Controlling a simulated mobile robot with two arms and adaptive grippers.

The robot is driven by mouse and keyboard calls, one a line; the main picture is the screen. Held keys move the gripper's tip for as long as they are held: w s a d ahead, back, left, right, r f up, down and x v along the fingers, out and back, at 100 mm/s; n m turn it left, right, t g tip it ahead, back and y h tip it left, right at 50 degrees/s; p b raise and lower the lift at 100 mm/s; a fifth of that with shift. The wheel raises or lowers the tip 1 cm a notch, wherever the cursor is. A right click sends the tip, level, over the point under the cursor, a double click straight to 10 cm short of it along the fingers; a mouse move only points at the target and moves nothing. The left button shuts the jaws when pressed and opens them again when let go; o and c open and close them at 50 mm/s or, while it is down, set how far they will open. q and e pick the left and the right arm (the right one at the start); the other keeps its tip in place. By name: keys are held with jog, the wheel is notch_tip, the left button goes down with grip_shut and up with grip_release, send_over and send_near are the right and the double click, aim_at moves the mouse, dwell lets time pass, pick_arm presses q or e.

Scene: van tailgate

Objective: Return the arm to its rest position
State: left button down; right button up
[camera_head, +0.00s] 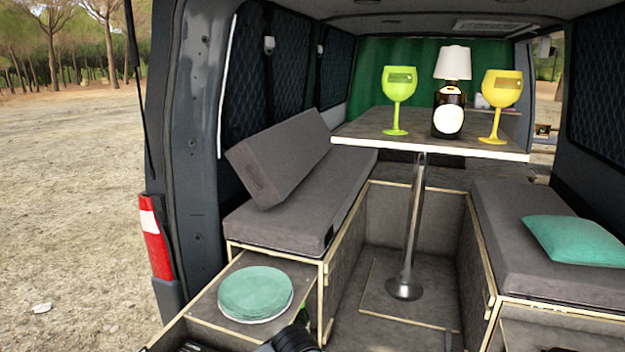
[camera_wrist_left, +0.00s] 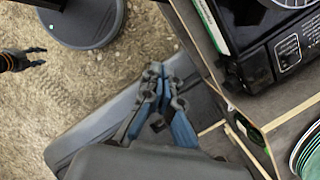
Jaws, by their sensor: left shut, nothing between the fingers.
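My left gripper (camera_wrist_left: 163,88) shows in the left wrist view, its blue-padded fingers shut with nothing between them. It appears over the van's rear edge, left of the drawer with the black appliance. In the head view only a dark part, which seems to be my arm, shows at the bottom edge; the left fingers are not visible there. A small dark gripper with orange marks, which seems to be my right gripper (camera_wrist_left: 25,60), shows at the left of the wrist view over the ground; its jaws are too small to judge.
A black appliance (camera_wrist_left: 275,45) and stacked green plates (camera_head: 255,292) lie on the pulled-out drawer. The table (camera_head: 360,135) bears a green goblet (camera_head: 399,100), a yellow goblet (camera_head: 501,105) and a lamp (camera_head: 450,92). Benches flank it. Open ground (camera_head: 75,200) lies left.

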pick_arm(q)
jog(key=s+d+f+n+t+h, duration=0.1)
jog(key=s+d+f+n+h, duration=0.15)
jog(key=s, duration=0.25)
jog(key=s+d+f+n+h, duration=0.1)
jog(key=s+d+f+h, duration=0.15)
jog(key=s, duration=0.25)
jog(key=s+a+r+n+t+y, duration=0.15)
jog(key=s+a+n, duration=0.3)
jog(key=a, duration=0.45)
jog(key=s+a+n+t+y, duration=0.1)
jog(key=s+a+n+t, duration=0.1)
jog(key=s+a+n, duration=0.5)
notch_tip(320, 180, down, 32)
jog(key=s+a+f+m+g+b, duration=0.1)
jog(key=a+m+b, duration=0.15)
jog(key=b, duration=0.25)
jog(key=s+a+f+b, duration=0.1)
jog(key=s+f+b, duration=0.1)
jog(key=s+f, duration=0.6)
jog(key=s+a+f+g+b, duration=0.1)
jog(key=s+f+b, duration=0.1)
jog(key=s+f, duration=0.6)
jog(key=shift+s+a+f+m, duration=0.25)
jog(key=shift+f+m, duration=0.1)
jog(key=shift+f, duration=0.5)
pick_arm(e)
notch_tip(320, 180, down, 9)
